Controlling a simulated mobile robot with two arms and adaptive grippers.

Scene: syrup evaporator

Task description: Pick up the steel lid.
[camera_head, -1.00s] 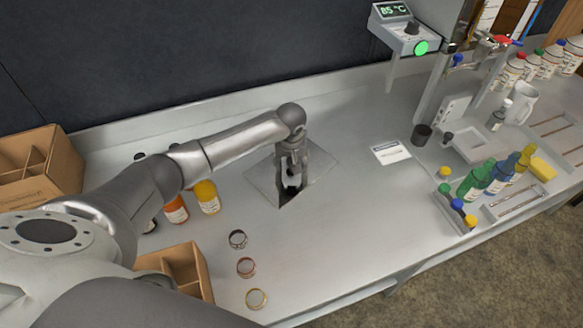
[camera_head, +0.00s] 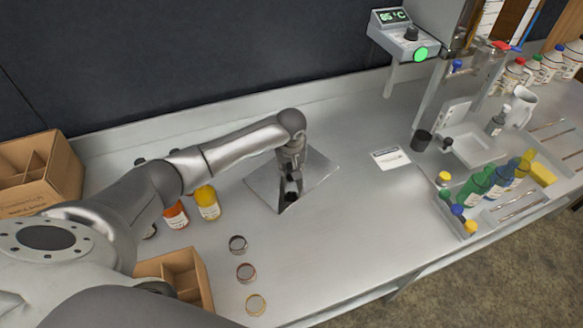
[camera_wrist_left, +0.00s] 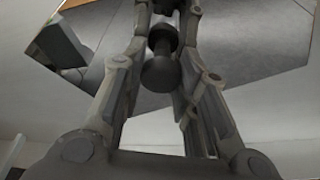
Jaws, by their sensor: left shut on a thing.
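The steel lid (camera_head: 318,172) is a flat, square grey metal plate on the bench area below my left arm. My left gripper (camera_head: 289,194) points down over its middle and is shut on its dark knob. In the left wrist view the black knob (camera_wrist_left: 160,68) shows between the two fingers, with the lid's grey plate (camera_wrist_left: 235,50) spreading out behind it. The fingers hide part of the plate. I cannot tell whether the lid rests on the bench or is slightly raised. My right gripper is not in view.
Orange and yellow bottles (camera_head: 207,202) stand left of the lid. Three small round rings or caps (camera_head: 246,272) lie in front, near a cardboard box (camera_head: 181,270). A white card (camera_head: 390,159) lies to the right, before a tray of bottles (camera_head: 470,226). The bench between is clear.

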